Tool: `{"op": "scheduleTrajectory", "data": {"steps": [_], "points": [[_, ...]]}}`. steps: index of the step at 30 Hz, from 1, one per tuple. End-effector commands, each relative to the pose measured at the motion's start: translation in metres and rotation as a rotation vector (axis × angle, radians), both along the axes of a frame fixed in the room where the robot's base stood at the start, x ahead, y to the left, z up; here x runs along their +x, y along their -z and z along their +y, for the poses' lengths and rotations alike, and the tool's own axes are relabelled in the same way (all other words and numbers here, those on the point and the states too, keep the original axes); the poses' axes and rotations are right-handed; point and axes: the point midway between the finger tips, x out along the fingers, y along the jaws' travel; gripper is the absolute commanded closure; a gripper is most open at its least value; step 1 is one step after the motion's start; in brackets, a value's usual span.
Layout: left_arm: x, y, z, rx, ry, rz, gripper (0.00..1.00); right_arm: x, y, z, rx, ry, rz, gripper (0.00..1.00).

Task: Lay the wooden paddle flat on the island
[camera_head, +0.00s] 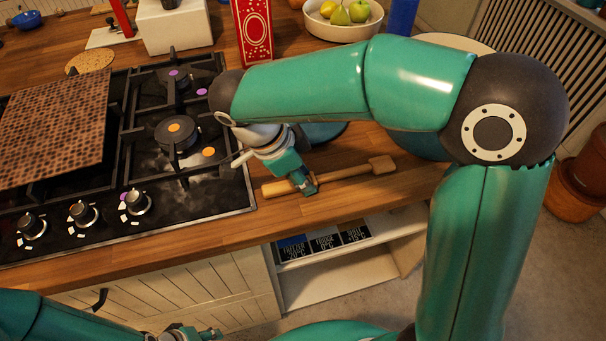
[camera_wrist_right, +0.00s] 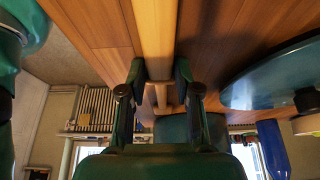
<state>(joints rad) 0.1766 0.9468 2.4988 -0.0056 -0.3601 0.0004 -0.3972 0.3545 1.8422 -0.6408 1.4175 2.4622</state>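The wooden paddle (camera_head: 345,174) is a light brown piece with a thick end at left, a thin shaft and a small flat head at right. It lies along the island's front strip, right of the hob; whether it fully touches the top I cannot tell. My right gripper (camera_head: 305,185) is over its thick part. In the right wrist view the paddle (camera_wrist_right: 155,40) runs between the fingers of my right gripper (camera_wrist_right: 161,78), which press close on both sides. The island (camera_head: 345,205) has a wooden top. My left gripper (camera_head: 195,334) is low at the bottom edge, its fingers partly cut off.
The gas hob (camera_head: 225,190) with a brown patterned board (camera_head: 60,125) is at left. A red box (camera_head: 253,30), a fruit bowl (camera_head: 345,30) and a blue item (camera_head: 402,15) stand behind my right arm. A blue round dish (camera_wrist_right: 275,80) is beside the paddle. An open shelf (camera_head: 345,275) is below.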

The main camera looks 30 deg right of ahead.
Motion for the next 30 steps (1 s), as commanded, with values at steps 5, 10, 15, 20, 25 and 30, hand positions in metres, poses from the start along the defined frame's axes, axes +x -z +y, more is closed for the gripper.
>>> {"op": "scheduleTrajectory", "data": {"steps": [5,10,15,20,25,30], "points": [[0.000,0.000,0.000,0.000,0.000,0.000,0.60,0.000,0.000,0.000,0.000,0.000,0.001,0.45],[0.000,0.000,0.000,0.000,0.000,0.000,0.60,0.000,0.000,0.000,0.000,0.000,0.001,0.45],[0.000,-0.001,0.000,0.000,0.000,0.000,0.60,0.001,-0.005,0.002,0.000,0.001,-0.001,0.45],[0.000,-0.001,0.000,0.000,0.000,0.000,0.60,0.003,-0.023,0.010,0.001,-0.002,-0.004,0.45],[0.000,-0.001,0.000,0.000,0.000,0.000,0.60,0.006,-0.054,0.023,0.001,0.001,-0.004,0.45],[0.000,-0.001,0.000,0.000,0.000,0.000,0.60,0.009,-0.084,0.036,0.003,0.000,-0.002,0.45]]}}
